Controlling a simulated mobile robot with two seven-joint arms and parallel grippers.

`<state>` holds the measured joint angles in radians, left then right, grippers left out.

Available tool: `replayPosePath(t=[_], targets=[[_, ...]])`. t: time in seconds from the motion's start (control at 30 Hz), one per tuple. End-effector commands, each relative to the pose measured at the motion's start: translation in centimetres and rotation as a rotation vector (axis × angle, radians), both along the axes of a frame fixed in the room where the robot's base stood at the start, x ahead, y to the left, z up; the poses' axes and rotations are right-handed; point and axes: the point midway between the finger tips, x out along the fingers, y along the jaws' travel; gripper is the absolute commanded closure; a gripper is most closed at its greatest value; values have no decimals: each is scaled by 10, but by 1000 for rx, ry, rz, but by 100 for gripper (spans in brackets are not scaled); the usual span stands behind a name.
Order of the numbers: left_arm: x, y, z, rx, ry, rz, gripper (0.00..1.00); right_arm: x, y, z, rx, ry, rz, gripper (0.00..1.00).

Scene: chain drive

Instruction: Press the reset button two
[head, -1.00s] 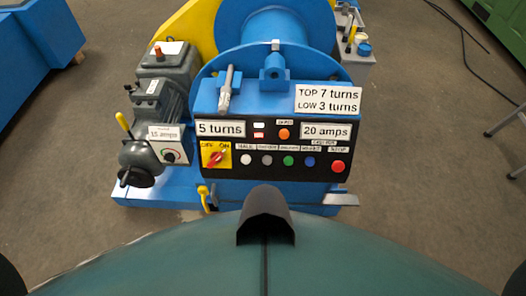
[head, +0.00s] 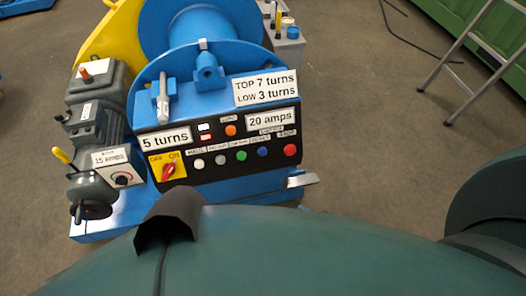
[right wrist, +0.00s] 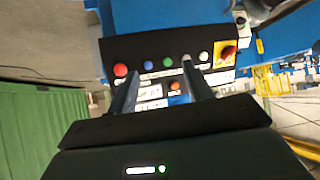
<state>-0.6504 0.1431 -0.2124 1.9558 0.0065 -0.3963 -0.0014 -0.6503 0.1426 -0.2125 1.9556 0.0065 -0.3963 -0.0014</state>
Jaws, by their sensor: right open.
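A blue winch machine carries a black control panel (head: 206,179) with a row of round buttons. In the head view they run from a white button (head: 198,164) through a grey one (head: 220,160), a green one (head: 241,155) and a blue one (head: 263,151) to a red one (head: 290,150). Their labels are too small to read surely, so I cannot tell which is reset button two. My right gripper (right wrist: 162,68) is open and empty in front of the upside-down panel in the right wrist view, its fingers overlapping the button row. My left gripper is out of view.
A red rotary switch on a yellow plate (head: 168,170) sits at the panel's left. A grey motor (head: 98,110) with a yellow-tipped lever stands left of it. A ladder (head: 480,50) and a green container (head: 470,25) are at the back right.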

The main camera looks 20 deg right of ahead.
Motion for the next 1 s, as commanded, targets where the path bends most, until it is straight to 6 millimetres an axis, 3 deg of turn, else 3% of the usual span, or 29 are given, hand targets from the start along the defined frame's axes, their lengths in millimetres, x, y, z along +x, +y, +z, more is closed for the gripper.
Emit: replayPosePath(t=[0.1, 0.7, 1.0], targets=[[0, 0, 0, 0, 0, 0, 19, 0, 0, 0, 0, 0, 0, 51], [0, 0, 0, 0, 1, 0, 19, 0, 0, 0, 0, 0, 0, 100], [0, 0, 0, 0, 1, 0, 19, 0, 0, 0, 0, 0, 0, 100]])
